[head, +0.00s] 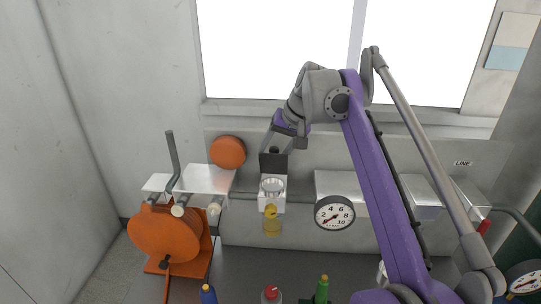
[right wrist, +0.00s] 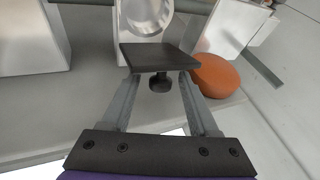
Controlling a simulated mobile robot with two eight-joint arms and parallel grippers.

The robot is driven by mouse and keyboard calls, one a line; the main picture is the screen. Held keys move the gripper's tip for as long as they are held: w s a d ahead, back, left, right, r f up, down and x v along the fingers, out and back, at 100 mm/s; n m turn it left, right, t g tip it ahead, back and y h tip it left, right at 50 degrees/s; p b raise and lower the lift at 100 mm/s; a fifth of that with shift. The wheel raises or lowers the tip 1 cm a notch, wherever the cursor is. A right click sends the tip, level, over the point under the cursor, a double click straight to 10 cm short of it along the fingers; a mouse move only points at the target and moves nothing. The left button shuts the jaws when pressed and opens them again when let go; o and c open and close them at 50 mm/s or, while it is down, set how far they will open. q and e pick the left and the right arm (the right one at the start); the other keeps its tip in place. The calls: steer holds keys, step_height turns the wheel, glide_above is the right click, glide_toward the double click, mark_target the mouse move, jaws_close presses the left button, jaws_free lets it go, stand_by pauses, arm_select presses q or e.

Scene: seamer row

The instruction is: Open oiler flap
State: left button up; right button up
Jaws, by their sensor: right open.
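The oiler (head: 271,203) sits on the machine's front below the window, with an amber glass bowl under its pale block. Its dark square flap (head: 273,163) stands raised at the back of the round metal cup (head: 272,186), and the cup mouth shows uncovered. In the right wrist view the flap (right wrist: 160,56) has a small dark knob (right wrist: 160,82) on the side facing me. My right gripper (right wrist: 159,79) is open, its fingers on either side of the knob; I cannot tell whether they touch the flap. My left gripper is not in view.
An orange round knob (head: 228,151) is left of the flap. An orange wheel (head: 165,234) with a grey lever (head: 172,160) stands at lower left. A gauge (head: 334,213) is right of the oiler. Bottles, one with a green top (head: 322,290), stand at the front.

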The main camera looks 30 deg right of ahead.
steer(key=p+v, duration=0.1)
steer(key=v, duration=0.6)
steer(key=shift+r, duration=0.25)
steer(key=shift+s, duration=0.1)
steer(key=shift+f, duration=0.1)
